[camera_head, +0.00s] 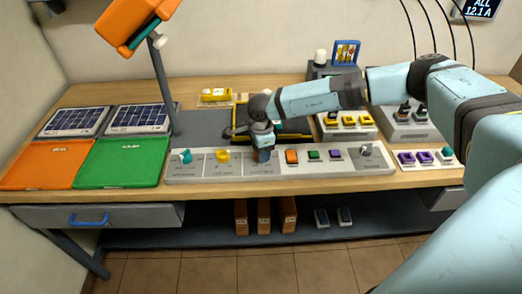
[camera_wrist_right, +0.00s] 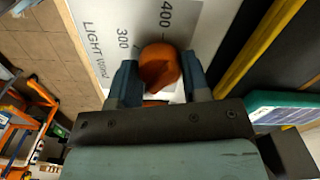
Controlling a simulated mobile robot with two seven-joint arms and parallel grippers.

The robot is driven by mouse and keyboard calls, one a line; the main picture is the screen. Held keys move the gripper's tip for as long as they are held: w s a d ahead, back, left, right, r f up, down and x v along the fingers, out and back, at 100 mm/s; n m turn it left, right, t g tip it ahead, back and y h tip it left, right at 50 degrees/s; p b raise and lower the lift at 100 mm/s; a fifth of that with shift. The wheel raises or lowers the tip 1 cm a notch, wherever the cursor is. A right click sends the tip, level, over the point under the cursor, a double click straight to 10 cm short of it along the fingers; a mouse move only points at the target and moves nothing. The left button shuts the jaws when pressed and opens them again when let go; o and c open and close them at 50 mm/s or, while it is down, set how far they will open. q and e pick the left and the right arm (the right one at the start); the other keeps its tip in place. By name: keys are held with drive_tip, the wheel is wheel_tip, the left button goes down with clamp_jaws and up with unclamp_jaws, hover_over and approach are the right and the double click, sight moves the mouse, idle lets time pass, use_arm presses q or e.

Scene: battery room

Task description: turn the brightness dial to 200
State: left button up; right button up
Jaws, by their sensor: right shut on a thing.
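The brightness dial is an orange knob (camera_wrist_right: 159,70) on a pale panel, seen in the right wrist view beside the printed words LIGHT (W/m2) and the marks 300 and 400. Its pointer direction and exact reading cannot be told. My right gripper (camera_head: 264,155) reaches down onto the control panel (camera_head: 340,169) in the head view and hides the dial there. Its two blue-grey fingers stand on either side of the orange knob, shut on it. My left gripper is not in view.
A teal knob (camera_head: 185,156) and a yellow knob (camera_head: 222,156) sit left of my gripper; an orange switch (camera_head: 292,156) sits close right. An orange lamp (camera_head: 128,22) overhangs the solar panels (camera_head: 139,119).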

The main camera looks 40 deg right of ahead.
drive_tip(key=m, duration=0.6)
idle(0.6)
drive_tip(key=o, duration=0.9)
wheel_tip(320, 180, up, 14)
drive_tip(key=shift+f+b, duration=0.1)
drive_tip(key=shift+b, duration=0.55)
